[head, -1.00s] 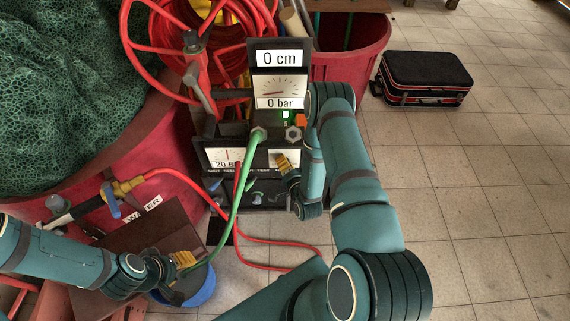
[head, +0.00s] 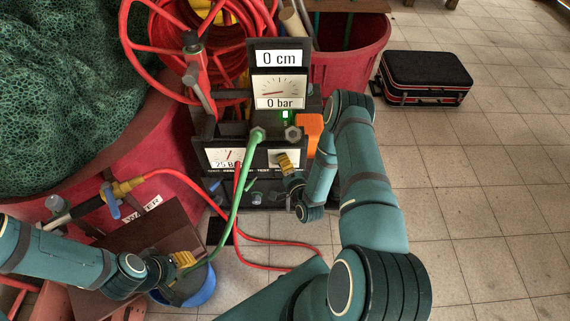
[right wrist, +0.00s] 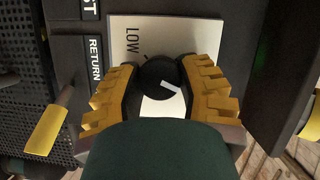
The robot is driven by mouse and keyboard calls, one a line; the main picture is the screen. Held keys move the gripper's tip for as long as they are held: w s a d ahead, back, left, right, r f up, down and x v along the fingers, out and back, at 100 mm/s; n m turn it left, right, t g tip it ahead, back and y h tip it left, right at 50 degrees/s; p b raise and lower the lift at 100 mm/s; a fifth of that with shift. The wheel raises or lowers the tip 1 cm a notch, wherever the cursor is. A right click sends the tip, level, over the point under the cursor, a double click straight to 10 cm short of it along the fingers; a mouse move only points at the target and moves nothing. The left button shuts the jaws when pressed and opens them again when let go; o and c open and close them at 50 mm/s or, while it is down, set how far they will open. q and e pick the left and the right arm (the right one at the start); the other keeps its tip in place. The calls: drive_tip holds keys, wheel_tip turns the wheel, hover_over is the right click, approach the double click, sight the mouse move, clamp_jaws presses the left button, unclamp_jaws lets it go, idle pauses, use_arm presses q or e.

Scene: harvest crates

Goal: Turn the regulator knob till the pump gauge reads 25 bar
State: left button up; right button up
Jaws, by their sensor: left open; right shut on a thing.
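The pump unit (head: 222,128) stands in the middle of the head view. The black regulator knob (right wrist: 160,76) with a white mark sits on a pale plate marked LOW in the right wrist view. My right gripper (head: 285,161) is shut on the knob, one yellow finger on each side. My left gripper (head: 186,259) is open, away from the unit at lower left.
A blue bucket (head: 200,288) is beside my left gripper. A red hose (head: 190,181) runs from a brass valve (head: 125,187) past the unit. A red tub (head: 352,66) stands behind and a black case (head: 427,77) at right.

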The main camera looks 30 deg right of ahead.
drive_tip(key=o, duration=1.2)
drive_tip(key=shift+a, duration=0.1)
drive_tip(key=s+a, duration=0.2)
drive_tip(key=s, duration=0.9)
drive_tip(key=shift+s+r, duration=0.35)
drive_tip(key=shift+r, duration=0.1)
